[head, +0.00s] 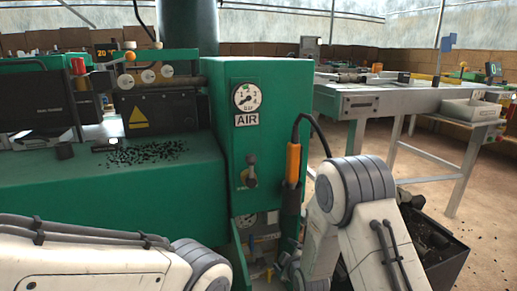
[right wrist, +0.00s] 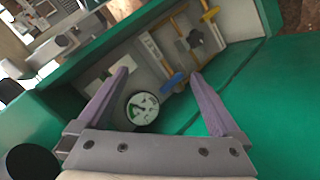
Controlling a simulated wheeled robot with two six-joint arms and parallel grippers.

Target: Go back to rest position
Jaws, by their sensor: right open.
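My right gripper (right wrist: 160,76) is open in the right wrist view, with two purple-lined fingers spread apart and nothing held between them. Its fingers point at the recess of the green machine (head: 130,205), where a round gauge (right wrist: 142,108) and a panel with blue and yellow handles show behind them. In the head view my right arm reaches down in front of the machine's right side, and its gripper is mostly hidden at the bottom. My left arm shows at the lower left of the head view; its gripper is out of view.
A green cabinet with an AIR gauge (head: 246,97) stands close ahead. An orange tool (head: 292,163) with a black cable hangs on its right edge. Black bits (head: 145,152) lie on the machine top. A black bin (head: 446,259) stands beside my right arm. A grey worktable (head: 405,101) is behind.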

